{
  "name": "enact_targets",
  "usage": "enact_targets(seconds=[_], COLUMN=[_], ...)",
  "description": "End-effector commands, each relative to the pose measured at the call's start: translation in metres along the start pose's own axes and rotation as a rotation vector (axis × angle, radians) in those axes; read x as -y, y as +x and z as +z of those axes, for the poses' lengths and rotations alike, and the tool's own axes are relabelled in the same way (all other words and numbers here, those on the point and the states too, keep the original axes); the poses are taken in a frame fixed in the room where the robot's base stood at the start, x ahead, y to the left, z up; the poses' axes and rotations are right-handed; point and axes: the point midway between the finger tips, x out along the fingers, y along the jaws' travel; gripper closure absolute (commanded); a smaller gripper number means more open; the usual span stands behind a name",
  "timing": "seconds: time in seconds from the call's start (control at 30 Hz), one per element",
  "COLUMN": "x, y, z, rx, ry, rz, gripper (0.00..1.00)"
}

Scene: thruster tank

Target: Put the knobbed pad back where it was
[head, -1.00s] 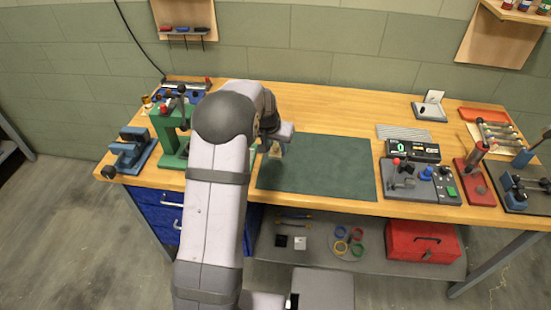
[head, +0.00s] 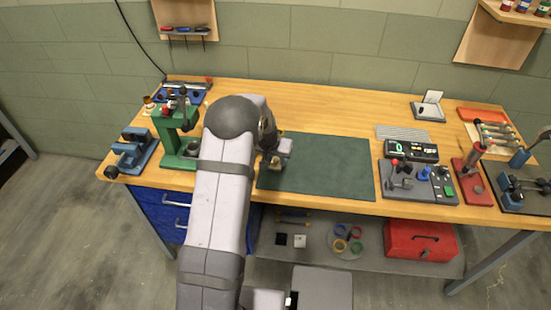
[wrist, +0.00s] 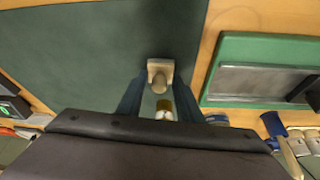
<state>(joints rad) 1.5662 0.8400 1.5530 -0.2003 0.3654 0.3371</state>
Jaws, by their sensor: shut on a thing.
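The knobbed pad (wrist: 160,70) is a small beige square block with a rounded knob. In the wrist view it sits between the tips of my gripper (wrist: 160,84), which is shut on it. In the head view my gripper (head: 274,158) is over the left part of the dark green mat (head: 325,170), with the pale pad (head: 275,163) at its tips. I cannot tell whether the pad touches the mat. The arm and gripper body hide part of the bench around it.
A control box (head: 418,185) stands right of the mat. The mat's middle and right are clear.

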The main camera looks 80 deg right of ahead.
Motion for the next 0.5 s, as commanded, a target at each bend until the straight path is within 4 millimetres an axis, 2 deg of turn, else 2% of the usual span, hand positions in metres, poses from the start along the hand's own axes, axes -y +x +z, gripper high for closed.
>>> enact_targets(seconds=[0.17,0.2,0.27,0.5], x=[0.0,0.0,0.0,0.0], y=[0.0038,0.0026,0.0024,0.0023], z=[0.0015,0.001,0.001,0.001], rx=[0.0,0.0,0.0,0.0], ry=[0.0,0.0,0.0,0.0], rz=[0.0,0.0,0.0,0.0], gripper=[0.88,0.6,0.48,0.48])
